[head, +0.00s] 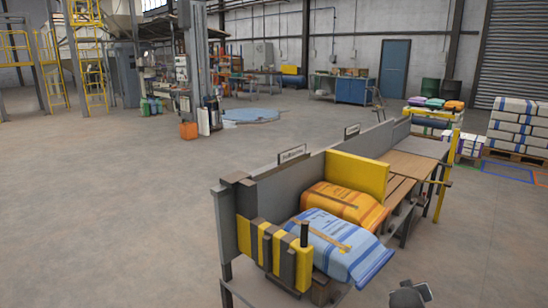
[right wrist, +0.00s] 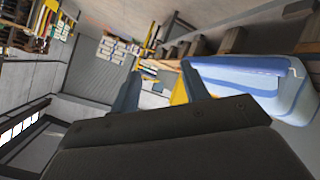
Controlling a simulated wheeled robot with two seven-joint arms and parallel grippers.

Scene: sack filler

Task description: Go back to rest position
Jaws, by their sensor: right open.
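My right gripper (head: 411,294) shows at the bottom edge of the head view, right of the sack bench and apart from it. In the right wrist view its two fingers (right wrist: 162,88) stand apart with nothing held between them. A blue sack (head: 338,245) lies at the near end of the bench, and it also shows at the right of the right wrist view (right wrist: 245,78), beside the fingers. An orange sack (head: 343,204) lies just behind it. My left gripper is not in view.
The bench has a grey back wall (head: 305,172), a yellow plate (head: 357,176) and a striped yellow-black end guard (head: 262,246). Stacked sacks on a pallet (head: 517,155) stand at the far right. The floor left of the bench is clear.

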